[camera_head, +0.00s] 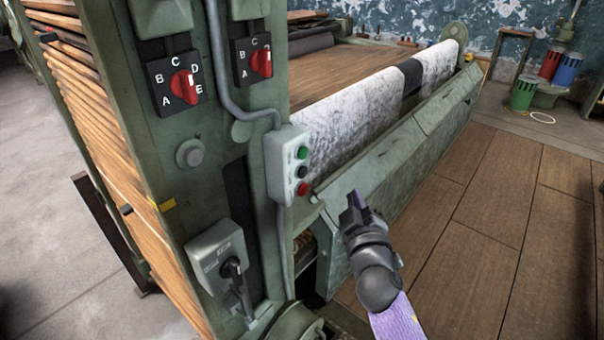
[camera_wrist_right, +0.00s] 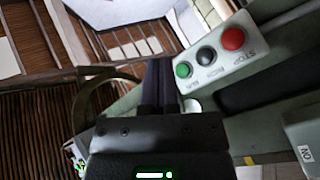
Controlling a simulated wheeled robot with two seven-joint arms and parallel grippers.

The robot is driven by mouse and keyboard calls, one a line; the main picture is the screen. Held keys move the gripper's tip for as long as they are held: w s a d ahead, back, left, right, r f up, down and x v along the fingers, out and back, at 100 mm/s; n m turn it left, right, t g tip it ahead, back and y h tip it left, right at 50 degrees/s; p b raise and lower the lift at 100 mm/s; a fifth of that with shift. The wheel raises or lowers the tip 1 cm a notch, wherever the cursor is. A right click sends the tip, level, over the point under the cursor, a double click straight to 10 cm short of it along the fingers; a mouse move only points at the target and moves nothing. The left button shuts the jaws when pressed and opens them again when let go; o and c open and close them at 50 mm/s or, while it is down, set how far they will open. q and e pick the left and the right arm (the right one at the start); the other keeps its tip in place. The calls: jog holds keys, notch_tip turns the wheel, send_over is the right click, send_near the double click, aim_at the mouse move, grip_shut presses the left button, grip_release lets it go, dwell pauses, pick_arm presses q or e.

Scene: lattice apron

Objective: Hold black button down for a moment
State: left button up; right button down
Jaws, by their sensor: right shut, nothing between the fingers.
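The black button (camera_head: 302,172) is the middle one on a small grey control box (camera_head: 278,170) fixed to the green machine post. A green button (camera_head: 302,153) is above it and a red button (camera_head: 303,189) below it. In the right wrist view the black button (camera_wrist_right: 206,54) shows between the green and red ones. My right gripper (camera_head: 354,203) is shut and empty, to the right of and below the box, apart from it. In the right wrist view its fingers (camera_wrist_right: 158,85) are together, left of the green button. My left gripper is not in view.
Two red rotary knobs (camera_head: 184,87) (camera_head: 261,62) sit on the post above the box. A lever switch (camera_head: 231,267) is lower left. The machine's green apron (camera_head: 395,150) runs back beside my right arm. The wooden floor (camera_head: 500,220) at right is clear.

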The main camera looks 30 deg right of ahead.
aim_at(303, 172)
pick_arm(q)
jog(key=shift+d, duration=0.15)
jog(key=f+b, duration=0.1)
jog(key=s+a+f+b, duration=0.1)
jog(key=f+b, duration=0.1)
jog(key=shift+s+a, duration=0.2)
pick_arm(e)
jog(key=w+a, duration=0.3)
jog(key=w, duration=0.5)
jog(key=shift+a, duration=0.2)
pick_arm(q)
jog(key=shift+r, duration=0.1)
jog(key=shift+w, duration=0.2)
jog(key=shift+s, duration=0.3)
pick_arm(e)
jog(key=shift+w, duration=0.1)
dwell(0.6)
jog(key=shift+w+f, duration=0.1)
